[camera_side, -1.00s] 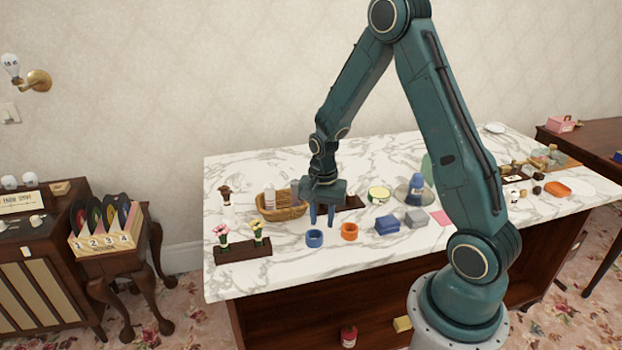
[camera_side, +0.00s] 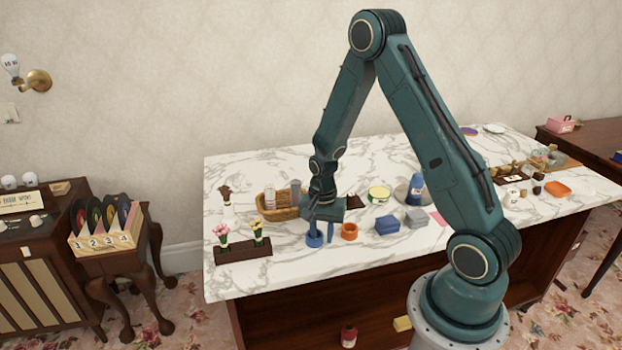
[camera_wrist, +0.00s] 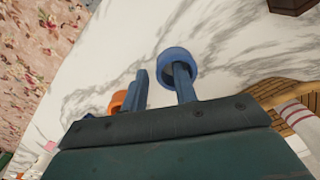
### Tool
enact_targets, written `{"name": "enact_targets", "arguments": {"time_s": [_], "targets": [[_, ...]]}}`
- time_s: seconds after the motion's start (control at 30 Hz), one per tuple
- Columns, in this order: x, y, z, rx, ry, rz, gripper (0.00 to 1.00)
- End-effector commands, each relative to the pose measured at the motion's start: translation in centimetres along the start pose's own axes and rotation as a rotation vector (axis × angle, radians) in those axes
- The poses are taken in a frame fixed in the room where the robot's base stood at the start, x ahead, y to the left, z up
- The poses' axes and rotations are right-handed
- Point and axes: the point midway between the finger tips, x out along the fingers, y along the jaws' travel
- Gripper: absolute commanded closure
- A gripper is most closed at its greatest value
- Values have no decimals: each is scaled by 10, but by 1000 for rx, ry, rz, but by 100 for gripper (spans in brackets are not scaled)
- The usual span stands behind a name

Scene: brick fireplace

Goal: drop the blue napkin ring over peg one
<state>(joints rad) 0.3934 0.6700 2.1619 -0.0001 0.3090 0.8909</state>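The blue napkin ring (camera_side: 314,241) lies on the marble table, left of an orange ring (camera_side: 350,231). My gripper (camera_side: 322,233) is low over it with its two fingers apart. One finger lines up with the blue ring and the other stands to its right, between the two rings. In the wrist view the blue ring (camera_wrist: 165,56) shows around the tip of one finger, which looks to be in or just above its opening. Nothing is lifted.
A dark block with flowers (camera_side: 243,248) stands left of the ring. A wicker basket (camera_side: 280,213) is behind it. The marble in front of the rings is clear.

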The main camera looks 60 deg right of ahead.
Motion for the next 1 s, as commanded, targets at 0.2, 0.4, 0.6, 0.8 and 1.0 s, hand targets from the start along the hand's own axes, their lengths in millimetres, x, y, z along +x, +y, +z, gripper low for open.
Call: {"name": "enact_targets", "arguments": {"time_s": [0.2,0.4,0.6,0.8,1.0], "targets": [[0,0,0,0,0,0,72],[0,0,0,0,0,0,76],[0,0,0,0,0,0,100],[0,0,0,0,0,0,100],[-2,0,0,0,0,0,100]]}}
